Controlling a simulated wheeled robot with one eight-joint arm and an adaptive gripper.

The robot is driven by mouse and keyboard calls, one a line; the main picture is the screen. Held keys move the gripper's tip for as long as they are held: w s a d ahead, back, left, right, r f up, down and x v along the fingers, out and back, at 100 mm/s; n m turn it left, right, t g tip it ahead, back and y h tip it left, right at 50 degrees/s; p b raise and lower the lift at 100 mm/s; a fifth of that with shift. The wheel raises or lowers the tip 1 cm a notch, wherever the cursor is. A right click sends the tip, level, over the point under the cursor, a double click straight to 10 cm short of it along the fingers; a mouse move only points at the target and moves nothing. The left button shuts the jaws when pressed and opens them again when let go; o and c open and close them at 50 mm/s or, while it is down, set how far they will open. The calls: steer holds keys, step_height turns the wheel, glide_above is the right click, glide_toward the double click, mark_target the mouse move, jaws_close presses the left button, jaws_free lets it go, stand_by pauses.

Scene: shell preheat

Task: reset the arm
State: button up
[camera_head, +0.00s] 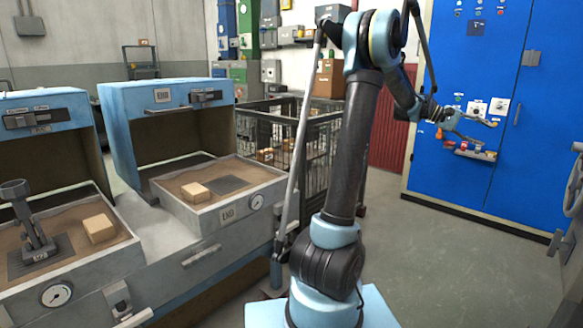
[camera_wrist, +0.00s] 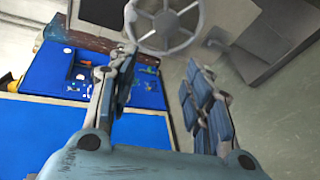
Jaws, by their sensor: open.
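My arm stands upright in the middle of the head view, with its upper part bent over to the right. My gripper (camera_head: 468,131) is held up in front of the blue cabinet, pointing right. Its fingers are spread and nothing shows between them. In the wrist view my gripper (camera_wrist: 165,85) also shows open and empty, with one finger on each side. Beyond the fingers are a blue panel and a grey handwheel (camera_wrist: 165,22).
Two blue-topped machines (camera_head: 165,95) with open sand trays stand at the left, with tan blocks (camera_head: 195,192) in them. A wire cage (camera_head: 262,130) stands behind my arm. The blue cabinet (camera_head: 540,140) with knobs is at the right. The floor (camera_head: 440,260) before it is clear.

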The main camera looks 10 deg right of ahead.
steer(key=w+a+f+n+t+y, duration=0.1)
steer(key=a+f+t, duration=0.2)
steer(key=a, duration=0.9)
steer(key=w+a+f+n+t+y, duration=0.1)
steer(key=a+f+t, duration=0.1)
steer(key=a, duration=1)
steer(key=w+a+f+n+t+y, duration=0.1)
steer(key=a+f+t+y, duration=0.15)
steer(key=a, duration=0.95)
steer(key=s+a+f+n+t+y, duration=0.1)
steer(key=s+a+f, duration=0.3)
steer(key=a, duration=0.6)
steer(key=s+a+f+n+t+y, duration=0.1)
steer(key=s+a+f+y, duration=0.2)
steer(key=s+a+f, duration=0.2)
steer(key=s+a+f+n+t+y, duration=0.1)
steer(key=s+a+f+t+y, duration=0.1)
steer(key=s+a+f, duration=0.3)
steer(key=a+f, duration=0.4)
steer(key=a, duration=0.6)
steer(key=shift+s+a+f+y, duration=0.15)
steer(key=shift+f+y, duration=0.05)
steer(key=shift+y, duration=0.15)
steer(key=shift+c, duration=1.5)
